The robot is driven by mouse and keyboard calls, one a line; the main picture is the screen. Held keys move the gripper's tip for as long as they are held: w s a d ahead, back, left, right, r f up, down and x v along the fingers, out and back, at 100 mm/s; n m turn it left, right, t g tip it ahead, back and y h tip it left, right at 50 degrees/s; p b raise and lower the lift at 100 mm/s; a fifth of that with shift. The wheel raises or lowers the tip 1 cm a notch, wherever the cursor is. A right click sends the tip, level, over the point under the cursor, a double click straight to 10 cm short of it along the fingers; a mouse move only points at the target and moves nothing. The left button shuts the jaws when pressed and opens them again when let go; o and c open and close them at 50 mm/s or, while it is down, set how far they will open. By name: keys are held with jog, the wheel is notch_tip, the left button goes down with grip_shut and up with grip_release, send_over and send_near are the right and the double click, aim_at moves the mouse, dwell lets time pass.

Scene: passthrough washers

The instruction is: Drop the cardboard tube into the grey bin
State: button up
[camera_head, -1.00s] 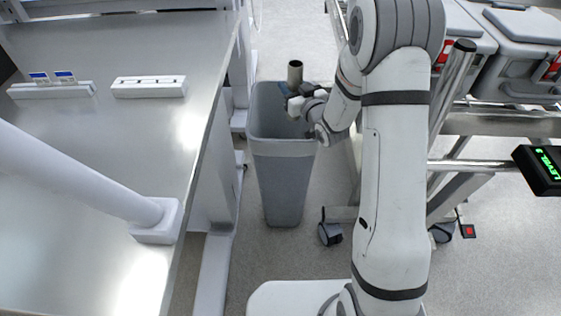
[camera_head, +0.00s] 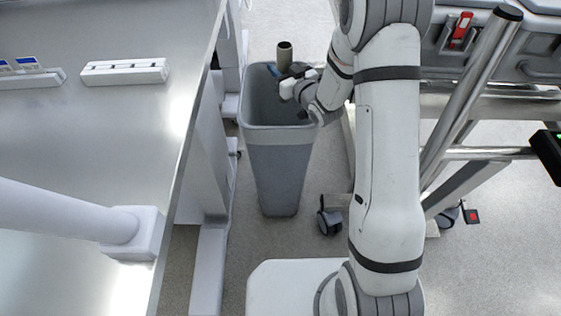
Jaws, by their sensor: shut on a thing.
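The cardboard tube (camera_head: 284,55) is a short brown cylinder, held roughly upright, with its dark open end facing up. My gripper (camera_head: 283,72) is shut on the tube. Tube and gripper appear over the back part of the grey bin's opening. The grey bin (camera_head: 278,165) is a tall, tapered container standing on the floor, open at the top. The tube's lower end is hidden behind the gripper, so I cannot tell how high it is above the rim.
A steel table (camera_head: 90,140) stands close on the left, with a white slotted block (camera_head: 125,71) on it. A wheeled metal cart (camera_head: 470,130) stands on the right, its caster (camera_head: 330,220) near the bin. Bare floor shows in front of the bin.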

aim_at(281, 43)
jog(key=shift+f, duration=0.5)
jog(key=o, duration=1)
jog(key=shift+r, duration=0.1)
notch_tip(281, 43, up, 10)
jog(key=shift+f+p, duration=0.1)
jog(key=shift+p, duration=0.75)
